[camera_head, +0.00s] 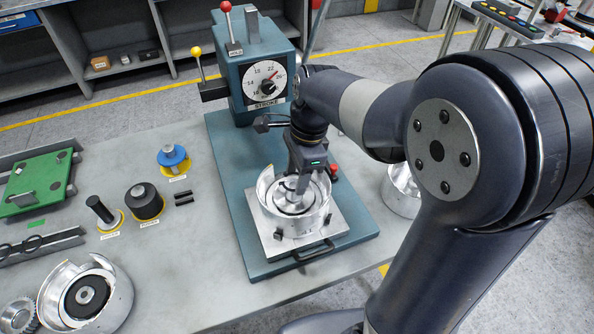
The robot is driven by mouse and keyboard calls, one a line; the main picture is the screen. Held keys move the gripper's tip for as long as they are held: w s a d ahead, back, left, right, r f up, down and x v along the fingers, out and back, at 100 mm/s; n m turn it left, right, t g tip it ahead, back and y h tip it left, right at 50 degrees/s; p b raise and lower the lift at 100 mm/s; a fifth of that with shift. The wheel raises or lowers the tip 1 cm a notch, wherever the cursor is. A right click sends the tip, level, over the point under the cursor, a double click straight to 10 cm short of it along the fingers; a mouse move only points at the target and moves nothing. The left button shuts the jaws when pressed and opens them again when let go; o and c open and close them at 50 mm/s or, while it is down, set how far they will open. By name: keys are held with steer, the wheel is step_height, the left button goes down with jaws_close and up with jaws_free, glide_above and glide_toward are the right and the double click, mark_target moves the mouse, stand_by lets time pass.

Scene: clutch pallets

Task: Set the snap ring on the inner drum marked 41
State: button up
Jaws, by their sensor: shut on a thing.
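My gripper (296,187) points down into an open silver drum (302,226) on the press plate. Its fingertips are inside the drum, shut on a small metal part that they mostly hide. I cannot tell for sure that this part is the snap ring. Rings and round metal faces show inside the drum around the fingers. A second silver drum (118,291) with a dark round centre stands at the lower left. A third drum (401,204) is partly hidden behind my arm at the right. No number 41 is readable on any drum.
The teal press (235,75) with its dial and knobbed levers stands behind the drum. Left on the bench are a blue-topped part (174,158), black cylinders (144,203), a green plate (38,181) and a small gear (17,314).

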steer(key=o, duration=1.3)
steer(key=shift+c, duration=0.2)
step_height(320, 180, up, 9)
steer(key=p, duration=0.8)
steer(key=shift+p, duration=0.35)
steer(key=shift+f, duration=0.15)
step_height(320, 180, down, 9)
steer(key=b, duration=0.8)
steer(key=shift+b, duration=0.3)
steer(key=shift+r, duration=0.25)
